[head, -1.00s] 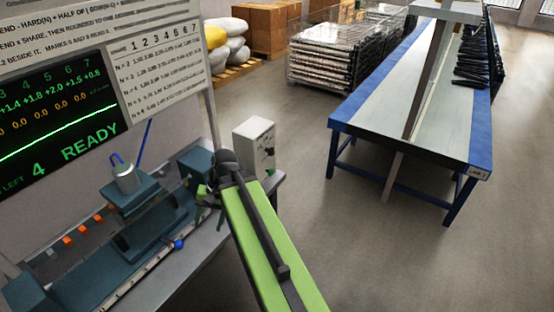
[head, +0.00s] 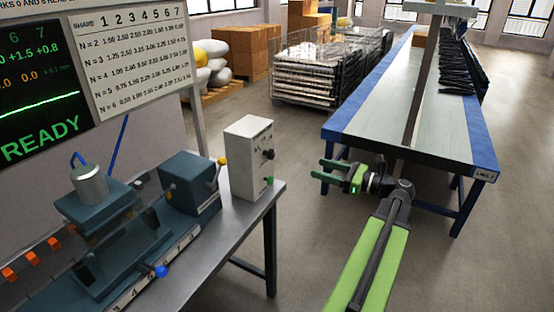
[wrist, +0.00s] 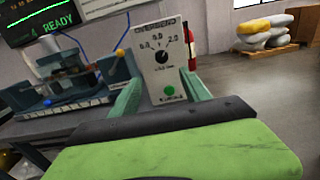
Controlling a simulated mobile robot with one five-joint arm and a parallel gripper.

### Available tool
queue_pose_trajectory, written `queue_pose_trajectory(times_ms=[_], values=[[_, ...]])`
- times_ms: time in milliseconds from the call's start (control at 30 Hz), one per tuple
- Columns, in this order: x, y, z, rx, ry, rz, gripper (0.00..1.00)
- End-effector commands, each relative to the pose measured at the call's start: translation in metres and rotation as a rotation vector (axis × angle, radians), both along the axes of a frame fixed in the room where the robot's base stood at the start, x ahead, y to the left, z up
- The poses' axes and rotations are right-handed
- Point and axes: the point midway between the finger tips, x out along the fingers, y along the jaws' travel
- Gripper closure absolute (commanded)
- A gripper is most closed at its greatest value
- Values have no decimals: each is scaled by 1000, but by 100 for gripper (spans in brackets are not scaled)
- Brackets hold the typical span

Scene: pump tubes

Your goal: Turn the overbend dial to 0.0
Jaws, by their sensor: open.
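The white control box (head: 248,158) stands on the right end of the grey bench. Its black dial (head: 268,154) is on the face toward my gripper. In the wrist view, the dial (wrist: 163,57) sits below several printed numbers, with 2.0 at right; the pointer seems to point roughly up, but its exact reading is too small to tell. In the wrist view, the box shows between the open fingers (wrist: 161,92).
The teal bending machine (head: 130,225) with a blue-knobbed lever (head: 161,271) is on the bench left of the box. A screen (head: 35,95) reading READY and a shave chart (head: 135,60) stand behind. A blue-edged table (head: 350,120) is at right. Open floor lies between bench and table.

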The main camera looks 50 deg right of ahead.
Motion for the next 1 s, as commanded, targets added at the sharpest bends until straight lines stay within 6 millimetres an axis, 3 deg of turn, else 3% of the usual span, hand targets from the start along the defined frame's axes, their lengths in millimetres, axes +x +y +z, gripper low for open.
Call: queue_pose_trajectory(times_ms=[167, 633, 800, 1000], values=[[26, 5, 0, -1, 1, -4, 45], [133, 29, 0, -3, 1, -12, 45], [153, 33, 0, -3, 1, -13, 45], [158, 35, 0, -3, 1, -15, 45]])
